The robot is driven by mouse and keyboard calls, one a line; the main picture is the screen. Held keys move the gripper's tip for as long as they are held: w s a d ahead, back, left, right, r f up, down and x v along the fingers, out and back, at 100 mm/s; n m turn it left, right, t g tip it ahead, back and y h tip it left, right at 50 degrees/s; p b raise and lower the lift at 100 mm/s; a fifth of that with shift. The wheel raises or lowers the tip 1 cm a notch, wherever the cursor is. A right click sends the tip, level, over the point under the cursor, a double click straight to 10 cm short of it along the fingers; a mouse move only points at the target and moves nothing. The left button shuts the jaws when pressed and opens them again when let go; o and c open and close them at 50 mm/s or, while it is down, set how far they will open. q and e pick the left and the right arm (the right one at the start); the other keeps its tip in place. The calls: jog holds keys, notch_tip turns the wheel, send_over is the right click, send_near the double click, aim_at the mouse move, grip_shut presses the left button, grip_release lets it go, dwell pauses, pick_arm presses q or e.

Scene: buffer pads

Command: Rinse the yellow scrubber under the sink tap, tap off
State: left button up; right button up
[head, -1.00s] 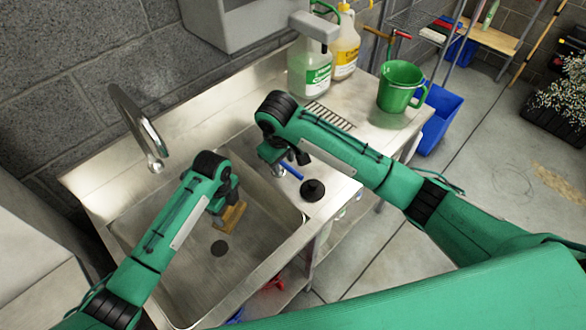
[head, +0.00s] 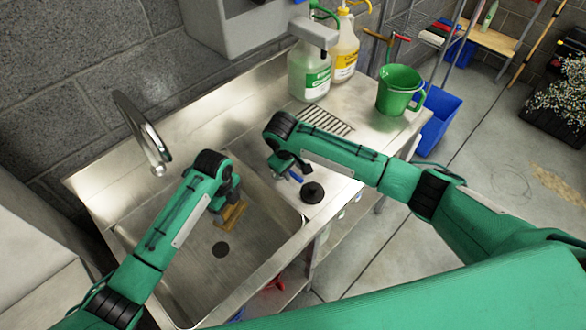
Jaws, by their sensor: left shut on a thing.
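My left gripper (head: 222,205) is over the sink basin (head: 190,265), shut on the yellow scrubber (head: 231,214), a tan-yellow block partly hidden by the gripper. The scrubber is to the right of and below the tap spout in the picture, above and right of the dark drain (head: 221,249). The curved metal tap (head: 140,130) stands at the back left of the sink, with no water visible from it. My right gripper (head: 291,165) is at the basin's right edge, over a blue handle (head: 296,177); its jaws are too small and dark to read.
A black round thing (head: 313,192) lies on the counter beside the blue handle. A dark slotted grate (head: 325,120) lies on the counter.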

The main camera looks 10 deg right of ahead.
pick_arm(q)
jog(key=shift+r, duration=0.2)
pick_arm(e)
jog(key=shift+w+d+f, duration=0.1)
jog(key=shift+d+f, duration=0.05)
jog(key=shift+f, duration=0.85)
